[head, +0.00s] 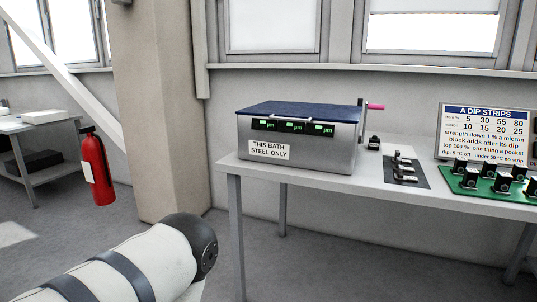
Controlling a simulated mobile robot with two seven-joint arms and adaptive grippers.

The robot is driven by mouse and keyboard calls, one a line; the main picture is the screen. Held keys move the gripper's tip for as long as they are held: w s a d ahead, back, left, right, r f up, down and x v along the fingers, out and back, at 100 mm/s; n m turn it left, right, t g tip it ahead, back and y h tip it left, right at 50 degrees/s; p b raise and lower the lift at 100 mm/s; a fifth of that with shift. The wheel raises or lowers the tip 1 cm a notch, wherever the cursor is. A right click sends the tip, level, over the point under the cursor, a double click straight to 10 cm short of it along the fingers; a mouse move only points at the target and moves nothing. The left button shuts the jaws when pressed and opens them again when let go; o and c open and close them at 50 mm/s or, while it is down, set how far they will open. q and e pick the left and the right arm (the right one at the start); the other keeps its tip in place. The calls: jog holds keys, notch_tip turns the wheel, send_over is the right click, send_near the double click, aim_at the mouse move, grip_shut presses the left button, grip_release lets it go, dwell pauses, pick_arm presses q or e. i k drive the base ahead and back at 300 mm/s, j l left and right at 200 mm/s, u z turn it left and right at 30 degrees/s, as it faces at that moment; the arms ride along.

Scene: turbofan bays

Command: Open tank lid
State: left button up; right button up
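The tank is a silver metal bath (343,155) on the white table, in the middle of the head view. Its dark blue lid (300,111) lies flat over the top and looks closed. Green-lit displays (294,127) run along the front under the lid, and a label below reads "THIS BATH STEEL ONLY". A pink-tipped handle (375,106) sticks out at the tank's upper right. Part of my own white arm shows at the lower left, well short of the table. Neither gripper is in view.
The white table (330,180) also holds a dark panel with small parts (406,170), a green board with black blocks (487,184), and a "A DIP STRIPS" sign (487,133). Floor before the table is clear.

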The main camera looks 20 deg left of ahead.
aim_at(283, 110)
jog(key=i+l, duration=0.15)
jog(key=i, duration=0.35)
jog(key=i+l, duration=0.2)
jog(key=i, duration=0.35)
jog(key=i+l, duration=0.15)
jog(key=i, duration=0.35)
jog(key=i+l, duration=0.15)
jog(key=i, duration=0.35)
